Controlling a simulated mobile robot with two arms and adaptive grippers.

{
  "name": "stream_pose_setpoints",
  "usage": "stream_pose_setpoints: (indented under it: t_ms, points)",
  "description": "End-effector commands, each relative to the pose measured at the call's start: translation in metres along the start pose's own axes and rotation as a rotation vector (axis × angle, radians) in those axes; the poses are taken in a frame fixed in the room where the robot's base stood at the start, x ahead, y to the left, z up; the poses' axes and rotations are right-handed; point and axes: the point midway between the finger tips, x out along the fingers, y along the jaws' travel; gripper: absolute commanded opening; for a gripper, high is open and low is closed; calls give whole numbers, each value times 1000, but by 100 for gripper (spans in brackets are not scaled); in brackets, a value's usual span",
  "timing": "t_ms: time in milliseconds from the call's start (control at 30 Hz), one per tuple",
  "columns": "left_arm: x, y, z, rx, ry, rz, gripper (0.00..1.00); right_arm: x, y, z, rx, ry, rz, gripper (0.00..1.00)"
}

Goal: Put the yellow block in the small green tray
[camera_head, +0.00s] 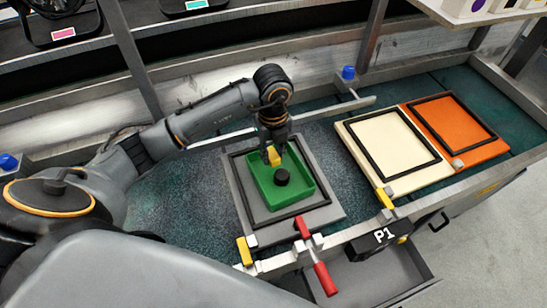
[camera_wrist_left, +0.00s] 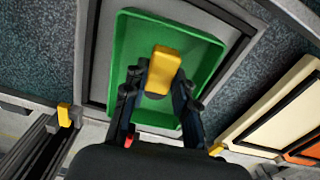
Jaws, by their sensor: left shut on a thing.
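The yellow block (camera_head: 274,157) is held between the fingers of my left gripper (camera_head: 270,150), at the far side of the small green tray (camera_head: 302,190). In the left wrist view the yellow block (camera_wrist_left: 163,69) sits between the two dark fingers of my left gripper (camera_wrist_left: 158,92), with the green tray (camera_wrist_left: 204,48) behind it. I cannot tell whether the block touches the tray floor. A dark round object (camera_head: 282,177) shows inside the tray in the head view. My right gripper is not in view.
The tray rests on a grey framed plate (camera_head: 244,203). Cream (camera_head: 380,148) and orange (camera_head: 452,125) framed plates lie to the right. A red-handled clamp (camera_head: 324,278) and a yellow clamp piece (camera_head: 244,251) stand at the front edge. A metal rail bounds the back.

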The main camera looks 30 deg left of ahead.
Motion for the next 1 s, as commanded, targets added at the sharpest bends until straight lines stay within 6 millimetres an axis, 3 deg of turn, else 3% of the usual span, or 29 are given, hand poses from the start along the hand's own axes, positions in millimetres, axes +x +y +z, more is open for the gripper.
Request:
stream_pose_setpoints:
  t_ms: [300, 667, 700, 800, 1000]
  points:
    - [34, -3, 3, 0, 2, 2, 1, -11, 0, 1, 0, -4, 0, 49]
    - [41, -4, 3, 0, 0, 0, 1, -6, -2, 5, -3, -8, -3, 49]
    - [40, -4, 3, 0, 0, -1, 31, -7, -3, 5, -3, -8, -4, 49]
    - [40, -3, 3, 0, 0, 0, 50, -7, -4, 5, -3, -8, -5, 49]
    - [40, -3, 3, 0, 0, 0, 50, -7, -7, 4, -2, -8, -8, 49]
